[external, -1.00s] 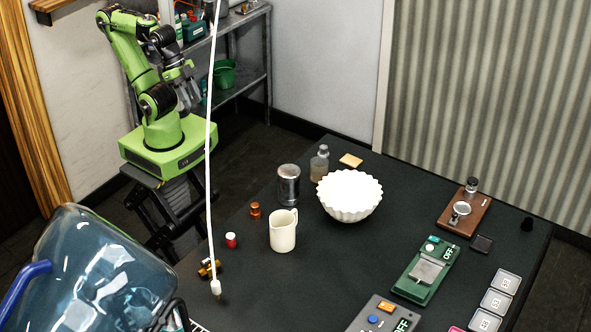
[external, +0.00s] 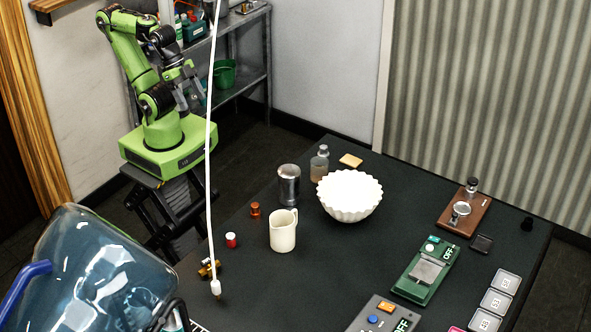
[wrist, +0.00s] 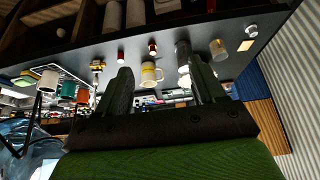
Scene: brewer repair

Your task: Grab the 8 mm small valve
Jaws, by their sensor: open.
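Several small fittings lie on the dark table: a brass piece with dark parts (external: 209,268), a red-and-white piece (external: 231,240) and an orange-brown piece (external: 255,210). I cannot tell which is the 8 mm small valve; no size marks are readable. In the wrist view the brass piece (wrist: 98,65), the red one (wrist: 120,57) and the orange-brown one (wrist: 152,47) look small and distant. My gripper (external: 188,88), on the green arm at the back left, is well away from the table. In the wrist view its two dark fingers (wrist: 163,85) are apart, with nothing held between them.
On the table (external: 330,265) stand a cream mug (external: 283,232), metal canister (external: 289,185), bottle (external: 319,163) and white fluted bowl (external: 349,195). A white tube (external: 210,150) hangs down beside the brass piece. A blue water jug (external: 95,265) is at front left. A green scale (external: 425,270) is right.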

